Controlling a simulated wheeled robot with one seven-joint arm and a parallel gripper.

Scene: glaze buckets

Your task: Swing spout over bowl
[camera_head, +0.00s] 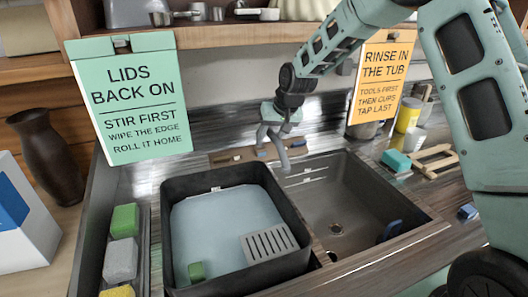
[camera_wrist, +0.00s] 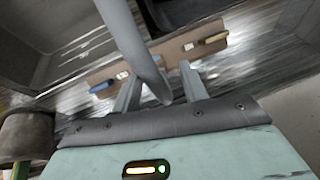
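The grey spout (camera_head: 282,158) rises at the wooden tap plate (camera_head: 232,156) behind the sink. Its end hangs near the back of the divider, toward the empty right bowl (camera_head: 345,205). The left bowl holds a black tub (camera_head: 180,262) of pale blue water. My gripper (camera_head: 272,128) is at the spout, above the tap plate.
A grey slotted rack (camera_head: 268,244) and a green block (camera_head: 196,271) are in the tub. Sponges (camera_head: 121,260) line the left edge.

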